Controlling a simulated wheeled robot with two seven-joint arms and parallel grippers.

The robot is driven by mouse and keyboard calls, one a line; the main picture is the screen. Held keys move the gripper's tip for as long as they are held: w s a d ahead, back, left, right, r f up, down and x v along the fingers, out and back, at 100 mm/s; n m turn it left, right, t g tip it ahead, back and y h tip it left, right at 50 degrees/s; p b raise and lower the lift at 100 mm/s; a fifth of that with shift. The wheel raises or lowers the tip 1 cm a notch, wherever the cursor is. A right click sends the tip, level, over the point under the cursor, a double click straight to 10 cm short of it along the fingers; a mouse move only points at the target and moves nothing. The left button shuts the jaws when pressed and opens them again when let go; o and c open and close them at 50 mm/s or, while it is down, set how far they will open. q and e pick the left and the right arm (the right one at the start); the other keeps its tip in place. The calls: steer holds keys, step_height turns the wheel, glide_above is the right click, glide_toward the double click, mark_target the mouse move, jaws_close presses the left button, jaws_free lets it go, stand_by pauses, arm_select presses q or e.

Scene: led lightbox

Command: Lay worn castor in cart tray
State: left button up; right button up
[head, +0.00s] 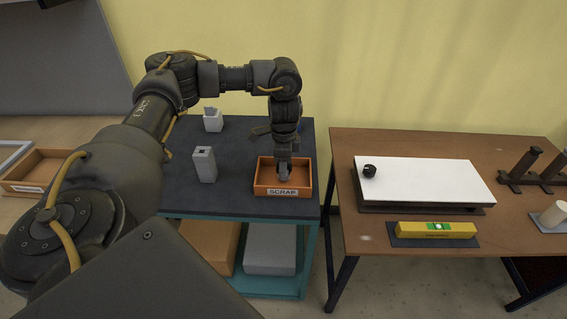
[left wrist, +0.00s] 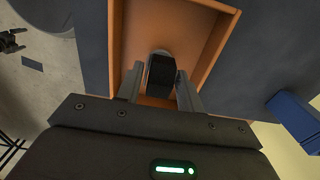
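The worn castor (left wrist: 162,76) shows in the left wrist view as a dark block with a grey rounded end. It sits between the two fingers of my left gripper (left wrist: 160,88), which look closed on its sides. In the head view my left gripper (head: 290,173) points down inside the orange tray marked SCRAP (head: 283,192), on the dark cart top. The tray's wall (left wrist: 219,50) also shows in the left wrist view. Whether the castor touches the tray floor is hard to tell. A small dark claw shape at the left wrist view's left edge looks like my right gripper (left wrist: 12,41).
On the cart stand a grey block with a hole (head: 204,165) and a pale open holder (head: 212,121). The table at right holds a white plate (head: 425,182) with a black knob (head: 369,171), a yellow level (head: 437,230) and dark posts (head: 526,163). A gap separates cart and table.

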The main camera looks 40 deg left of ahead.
arm_select(q)
steer(key=o, duration=0.3)
step_height(320, 180, up, 12)
steer(key=p, duration=0.1)
steer(key=shift+r, duration=0.2)
stand_by(0.7)
